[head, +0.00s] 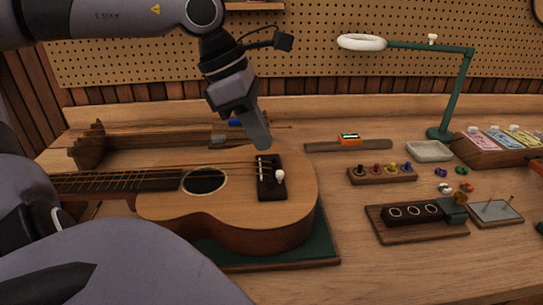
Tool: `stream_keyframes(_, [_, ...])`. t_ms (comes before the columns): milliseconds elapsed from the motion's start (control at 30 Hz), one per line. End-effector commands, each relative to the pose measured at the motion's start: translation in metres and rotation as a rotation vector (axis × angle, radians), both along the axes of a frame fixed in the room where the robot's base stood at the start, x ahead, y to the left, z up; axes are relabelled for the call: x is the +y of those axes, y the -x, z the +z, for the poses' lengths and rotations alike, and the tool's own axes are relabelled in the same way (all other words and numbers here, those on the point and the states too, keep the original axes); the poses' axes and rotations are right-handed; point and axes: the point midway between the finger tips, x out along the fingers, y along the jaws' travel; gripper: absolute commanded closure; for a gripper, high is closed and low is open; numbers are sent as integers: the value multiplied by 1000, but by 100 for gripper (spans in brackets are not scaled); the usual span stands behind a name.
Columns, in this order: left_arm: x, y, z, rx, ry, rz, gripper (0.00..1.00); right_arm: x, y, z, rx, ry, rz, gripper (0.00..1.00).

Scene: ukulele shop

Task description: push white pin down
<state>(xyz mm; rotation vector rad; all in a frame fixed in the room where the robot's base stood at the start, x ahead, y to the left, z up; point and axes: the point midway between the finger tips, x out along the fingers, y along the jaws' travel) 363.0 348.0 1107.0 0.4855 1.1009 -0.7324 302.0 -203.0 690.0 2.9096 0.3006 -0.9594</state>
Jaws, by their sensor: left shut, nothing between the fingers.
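A ukulele (225,197) lies on its back on a green mat (318,243), its neck pointing left. Its dark bridge (271,190) is near the right end of the body. A white pin (280,176) with a round head stands up at the bridge's right side. Smaller pale pins or string ends show at the bridge's left side. My left gripper (262,142) is shut and empty, pointing down just behind the bridge, up and left of the white pin and apart from it. My right gripper does not show.
A wooden strip (349,145), a rack of coloured pegs (382,174), a pale tray (430,151) and a dark block with rings (416,219) stand right of the ukulele. A green lamp (457,95) rises behind. Bare bench lies at the front right.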

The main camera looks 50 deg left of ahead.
Motion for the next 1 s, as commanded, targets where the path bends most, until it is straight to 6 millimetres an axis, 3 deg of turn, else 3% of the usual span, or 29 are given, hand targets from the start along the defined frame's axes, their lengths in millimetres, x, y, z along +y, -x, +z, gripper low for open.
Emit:
stream_keyframes(100, [-6,-4,-20,6,-1,-1,100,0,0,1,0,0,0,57])
stream_keyframes(333, [-13,-11,-41,3,-1,1,100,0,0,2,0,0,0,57])
stream_keyframes(1000, [-15,-14,-53,-1,0,0,100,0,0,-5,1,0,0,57])
